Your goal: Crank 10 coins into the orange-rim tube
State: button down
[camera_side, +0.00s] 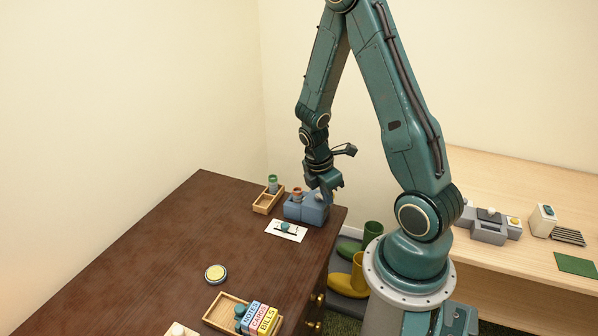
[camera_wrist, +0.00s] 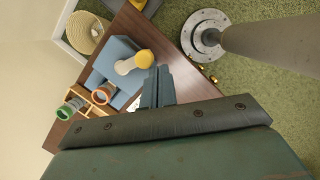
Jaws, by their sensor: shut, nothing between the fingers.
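The blue coin machine (camera_side: 310,211) stands near the right edge of the dark table; its body also shows in the wrist view (camera_wrist: 113,53). Its crank has a yellow knob (camera_wrist: 145,59) on a pale arm (camera_wrist: 124,67). The orange-rim tube (camera_side: 297,195) is at the machine's left side and shows its open rim in the wrist view (camera_wrist: 101,96). My gripper (camera_side: 327,196) is low over the machine's right side. In the wrist view my fingers (camera_wrist: 157,72) are shut and empty, their tips close by the yellow knob; contact is unclear. No coins can be made out.
A green-rim tube (camera_side: 272,182) stands in a small wooden tray (camera_side: 262,208) left of the machine. The table's left side is clear.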

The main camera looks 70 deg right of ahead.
jog(key=shift+s+d+n, duration=0.35)
jog(key=shift+s+d, duration=0.05)
jog(key=shift+d, duration=0.4)
jog(key=shift+s+d+n, duration=0.3)
jog(key=shift+s+d, duration=0.05)
jog(key=shift+d, duration=0.45)
jog(key=shift+s+d+n, duration=0.35)
jog(key=shift+s+d, duration=0.05)
jog(key=shift+d, duration=0.4)
jog(key=shift+w, duration=0.2)
